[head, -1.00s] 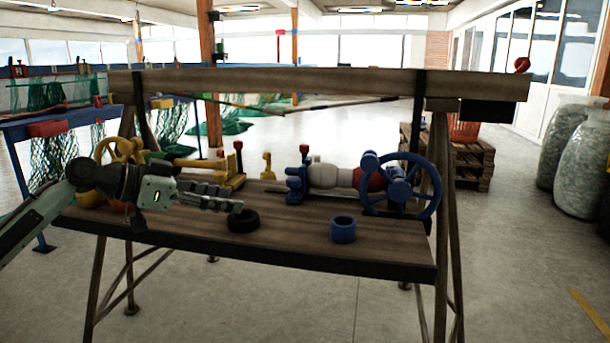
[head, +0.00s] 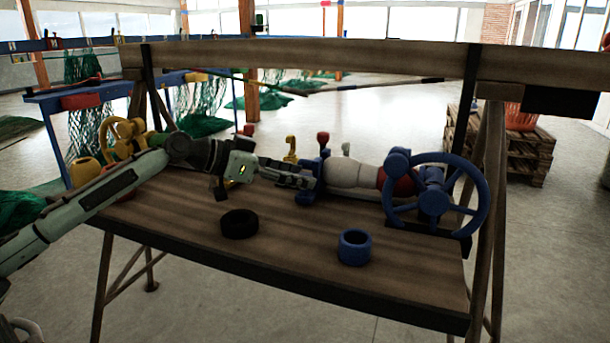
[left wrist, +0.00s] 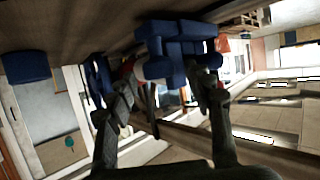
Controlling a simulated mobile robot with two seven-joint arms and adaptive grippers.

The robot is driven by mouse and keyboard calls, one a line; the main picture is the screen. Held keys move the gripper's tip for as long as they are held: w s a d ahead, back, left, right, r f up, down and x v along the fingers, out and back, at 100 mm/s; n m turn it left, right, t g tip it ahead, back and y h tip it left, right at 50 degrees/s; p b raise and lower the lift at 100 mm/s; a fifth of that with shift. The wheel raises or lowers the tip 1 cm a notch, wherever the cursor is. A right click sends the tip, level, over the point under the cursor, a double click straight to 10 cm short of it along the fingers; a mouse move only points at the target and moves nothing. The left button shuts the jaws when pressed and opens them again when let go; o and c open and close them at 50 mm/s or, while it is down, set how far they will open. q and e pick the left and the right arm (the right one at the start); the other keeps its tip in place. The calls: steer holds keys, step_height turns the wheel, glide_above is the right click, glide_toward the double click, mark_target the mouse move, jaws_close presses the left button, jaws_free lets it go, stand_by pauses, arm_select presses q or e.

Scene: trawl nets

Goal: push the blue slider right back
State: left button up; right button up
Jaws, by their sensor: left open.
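The blue slider (head: 307,199) is a blue block at the left end of the blue-framed device on the bench, by a red-knobbed lever (head: 323,139). My left gripper (head: 312,182) reaches in from the left, its fingertips at the block and partly covering it. I cannot tell whether they touch it. In the left wrist view the open fingers (left wrist: 160,110) are spread wide, with blue parts (left wrist: 180,40) of the device ahead of them. A white and red roll (head: 355,174) and a blue handwheel (head: 434,201) are to the right. My right gripper is not in view.
A black ring (head: 240,223) and a blue ring (head: 354,247) stand on the bench (head: 190,215) in front. Yellow parts (head: 122,132) are at its left end. A wooden beam (head: 310,55) crosses above. The front of the bench is mostly bare.

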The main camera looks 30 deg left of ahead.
mark_target(312, 175)
arm_select(q)
steer(key=shift+x, duration=1.1)
steer(key=shift+c, duration=0.3)
jaws_close()
